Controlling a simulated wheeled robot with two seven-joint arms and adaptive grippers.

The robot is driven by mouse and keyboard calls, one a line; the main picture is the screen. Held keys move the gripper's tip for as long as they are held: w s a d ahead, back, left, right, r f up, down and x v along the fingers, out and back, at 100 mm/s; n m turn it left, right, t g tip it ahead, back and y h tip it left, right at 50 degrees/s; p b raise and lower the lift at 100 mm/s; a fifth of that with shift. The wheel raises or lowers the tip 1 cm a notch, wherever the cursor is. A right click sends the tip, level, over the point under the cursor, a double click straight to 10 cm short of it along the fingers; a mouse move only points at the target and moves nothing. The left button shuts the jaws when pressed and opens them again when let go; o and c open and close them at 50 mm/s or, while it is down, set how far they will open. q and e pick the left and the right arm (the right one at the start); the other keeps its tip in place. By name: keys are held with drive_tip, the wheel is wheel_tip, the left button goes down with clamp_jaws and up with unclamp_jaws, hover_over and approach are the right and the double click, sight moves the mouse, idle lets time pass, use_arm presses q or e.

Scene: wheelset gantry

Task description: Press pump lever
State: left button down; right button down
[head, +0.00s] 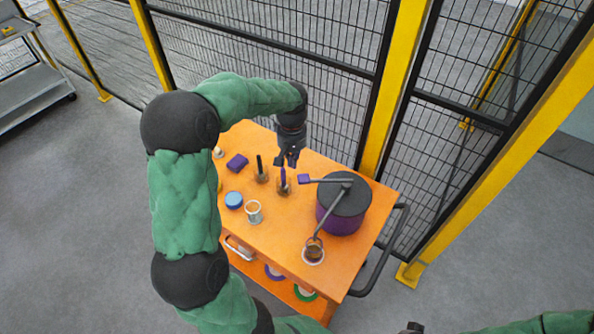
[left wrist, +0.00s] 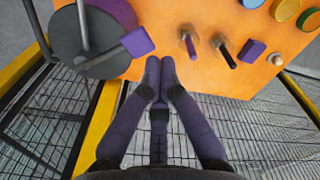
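The pump is a purple drum with a dark grey top (head: 343,205) on the orange cart. Its lever is a grey bar ending in a purple pad (head: 304,179), pointing left. In the left wrist view the pad (left wrist: 138,42) is just left of the fingertips. My left gripper (head: 287,161) hangs at the cart's far side, above and slightly left of the pad in the picture. Its fingertips (left wrist: 160,68) come together with nothing between them, apart from the pad. A dark part at the head view's bottom edge may belong to my right arm; its fingers are not clear.
The orange cart top (head: 280,225) also holds a glass cup under the spout (head: 313,250), another glass (head: 254,212), a blue round tin (head: 234,200), a purple block (head: 237,162) and two upright-handled tools (head: 283,182). A mesh fence with yellow posts stands close behind.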

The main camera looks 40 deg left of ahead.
use_arm(q)
drive_tip(key=shift+s+a+r, duration=0.15)
drive_tip(key=shift+s+r, duration=0.05)
drive_tip(key=shift+r, duration=0.6)
drive_tip(key=shift+s+a+r, duration=0.1)
drive_tip(key=shift+s+r, duration=0.05)
drive_tip(key=shift+r, duration=0.6)
